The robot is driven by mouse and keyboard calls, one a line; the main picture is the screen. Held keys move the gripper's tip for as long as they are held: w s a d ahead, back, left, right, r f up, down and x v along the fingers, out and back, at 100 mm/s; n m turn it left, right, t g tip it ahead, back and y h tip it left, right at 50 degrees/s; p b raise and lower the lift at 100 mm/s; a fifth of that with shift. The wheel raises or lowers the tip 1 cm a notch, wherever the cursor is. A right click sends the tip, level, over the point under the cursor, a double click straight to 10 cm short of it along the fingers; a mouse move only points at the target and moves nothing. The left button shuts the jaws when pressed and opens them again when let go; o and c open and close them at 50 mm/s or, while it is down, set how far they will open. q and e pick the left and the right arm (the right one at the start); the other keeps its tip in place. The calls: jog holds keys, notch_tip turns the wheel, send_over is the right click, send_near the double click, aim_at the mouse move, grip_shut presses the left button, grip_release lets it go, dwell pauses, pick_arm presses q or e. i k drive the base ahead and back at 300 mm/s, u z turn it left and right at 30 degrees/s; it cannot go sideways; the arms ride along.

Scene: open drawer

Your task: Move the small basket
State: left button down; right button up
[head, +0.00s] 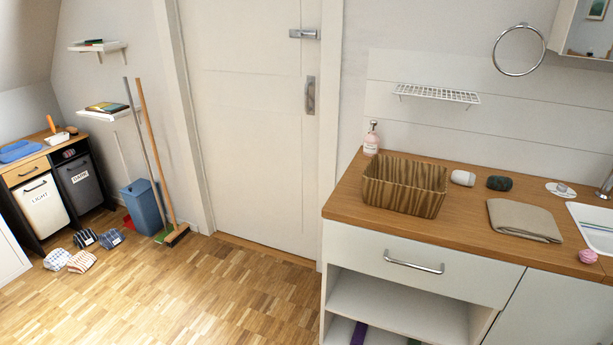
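A small brown wood-grain basket (404,186) stands upright on the left part of the wooden counter (350,204). It looks empty, with its near wall facing me close to the counter's front edge. Below it is a closed white drawer (430,268) with a metal bar handle (413,263). Neither of my grippers shows in the head view.
A pink soap bottle (371,140) stands behind the basket. A white rolled item (462,178), a dark item (499,183) and a folded beige towel (523,219) lie to its right, before the sink (596,226). The wooden floor (200,290) at left is mostly clear.

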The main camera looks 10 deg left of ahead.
aim_at(404, 186)
jog(key=u, duration=0.65)
jog(key=i, duration=0.95)
jog(key=z, duration=1.65)
